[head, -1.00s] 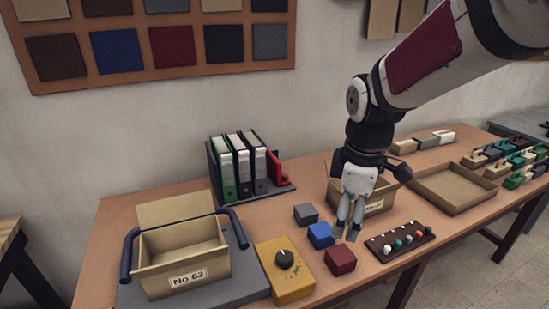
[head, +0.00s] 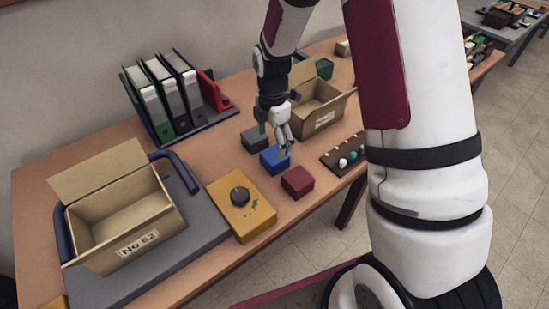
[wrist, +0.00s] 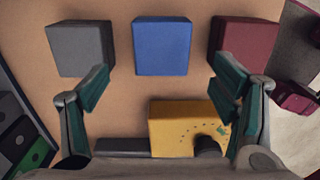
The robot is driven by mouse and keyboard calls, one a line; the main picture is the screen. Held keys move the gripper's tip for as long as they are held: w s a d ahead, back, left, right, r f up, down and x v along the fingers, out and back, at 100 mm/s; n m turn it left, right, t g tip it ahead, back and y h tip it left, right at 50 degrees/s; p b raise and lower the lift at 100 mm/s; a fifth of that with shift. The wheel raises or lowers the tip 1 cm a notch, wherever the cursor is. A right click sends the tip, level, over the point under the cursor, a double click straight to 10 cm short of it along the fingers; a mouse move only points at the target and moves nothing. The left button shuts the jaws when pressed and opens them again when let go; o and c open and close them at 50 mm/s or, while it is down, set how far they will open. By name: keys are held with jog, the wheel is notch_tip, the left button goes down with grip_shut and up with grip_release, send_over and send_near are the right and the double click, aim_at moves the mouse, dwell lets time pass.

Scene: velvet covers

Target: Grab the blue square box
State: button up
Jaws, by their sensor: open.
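The blue square box (head: 275,160) sits on the wooden table between a grey box (head: 254,140) and a dark red box (head: 297,181). In the wrist view the blue box (wrist: 162,46) is at the top middle, with the grey box (wrist: 80,48) to its left and the red box (wrist: 244,46) to its right. My gripper (head: 275,139) is over the blue box in the head view. In the wrist view my gripper (wrist: 160,84) is open and empty, its fingers wide apart. The blue box lies beyond the fingertips, lined up with the gap.
A yellow box with a black knob (head: 242,204) stands near the blocks. An open cardboard box (head: 125,217) sits on a grey tray at left. Another open carton (head: 317,106) is behind the gripper. Binders (head: 172,96) stand at the back, and a dark pegboard (head: 345,153) lies right.

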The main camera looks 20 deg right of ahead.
aim_at(275, 154)
jog(key=shift+d+f+p, duration=0.15)
jog(key=shift+f+p, duration=0.05)
jog(key=shift+f, duration=1.6)
jog(key=shift+d+f+p, duration=0.15)
jog(key=shift+f, duration=1.6)
jog(key=c, duration=1.3)
